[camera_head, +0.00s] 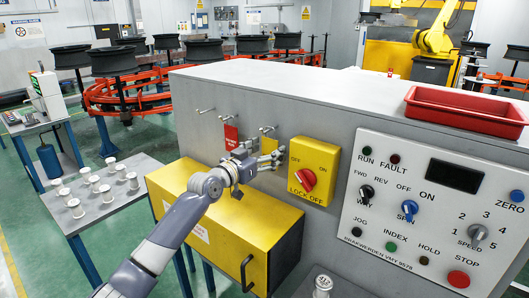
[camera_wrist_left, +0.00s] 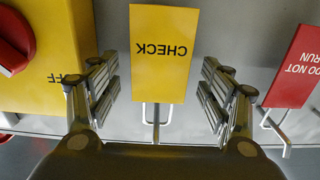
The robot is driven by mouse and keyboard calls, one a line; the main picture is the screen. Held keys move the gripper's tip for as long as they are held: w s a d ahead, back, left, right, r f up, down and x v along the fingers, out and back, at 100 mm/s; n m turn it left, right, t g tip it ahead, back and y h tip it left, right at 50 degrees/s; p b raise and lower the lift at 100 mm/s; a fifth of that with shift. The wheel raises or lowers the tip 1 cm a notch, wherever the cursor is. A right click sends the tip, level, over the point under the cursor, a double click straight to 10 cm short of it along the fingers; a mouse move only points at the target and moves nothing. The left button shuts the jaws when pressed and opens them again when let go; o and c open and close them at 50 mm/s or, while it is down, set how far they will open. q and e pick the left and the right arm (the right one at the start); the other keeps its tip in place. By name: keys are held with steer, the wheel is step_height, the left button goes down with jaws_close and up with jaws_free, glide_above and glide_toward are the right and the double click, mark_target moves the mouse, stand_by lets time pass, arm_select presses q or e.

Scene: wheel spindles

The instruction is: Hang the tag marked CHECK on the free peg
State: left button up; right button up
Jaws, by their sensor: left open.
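The yellow CHECK tag (camera_head: 268,145) hangs from a peg on the grey cabinet face, partly hidden by my gripper. In the left wrist view the tag (camera_wrist_left: 163,55) appears upside down, between the spread fingers. My left gripper (camera_head: 274,157) is open in front of it; in the wrist view a gap shows on both sides of the tag. A red tag (camera_head: 231,136), reading DO NOT RUN in the wrist view (camera_wrist_left: 295,70), hangs on the peg to its left. The bare peg (camera_head: 205,111) is farther left. My right gripper is out of view.
A yellow lock-off box (camera_head: 314,170) with a red knob is close right of the gripper. A yellow cabinet (camera_head: 235,235) juts out below. The control panel (camera_head: 430,215) is at right. A red tray (camera_head: 465,108) sits on top. A side table (camera_head: 95,215) holds several white spools.

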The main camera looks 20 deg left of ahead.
arm_select(q)
steer(key=v, duration=1.2)
steer(key=s+d+f+g+y, duration=0.1)
steer(key=s+d+f+g, duration=0.25)
steer(key=s+f, duration=0.6)
steer(key=s+d+f+g+y, duration=0.1)
steer(key=s+d+f+g, duration=0.35)
steer(key=f, duration=0.85)
steer(key=s+a+f+n+g+y, duration=0.1)
steer(key=s+f+g+y, duration=0.3)
steer(key=s, duration=0.9)
steer(key=s+f+n+g, duration=0.1)
steer(key=s+f, duration=0.4)
steer(key=s, duration=0.8)
step_height(320, 180, down, 29)
steer(key=s+g+b, duration=0.1)
steer(key=s+g, duration=0.1)
steer(key=s+a+f, duration=0.1)
steer(key=s+f, duration=0.7)
steer(key=s+a+f+g+b, duration=0.1)
steer(key=s+a+f, duration=0.1)
steer(key=s+f, duration=0.5)
steer(key=shift+s+a+f, duration=0.3)
steer(key=shift+s+f, duration=0.1)
steer(key=shift+s, duration=0.25)
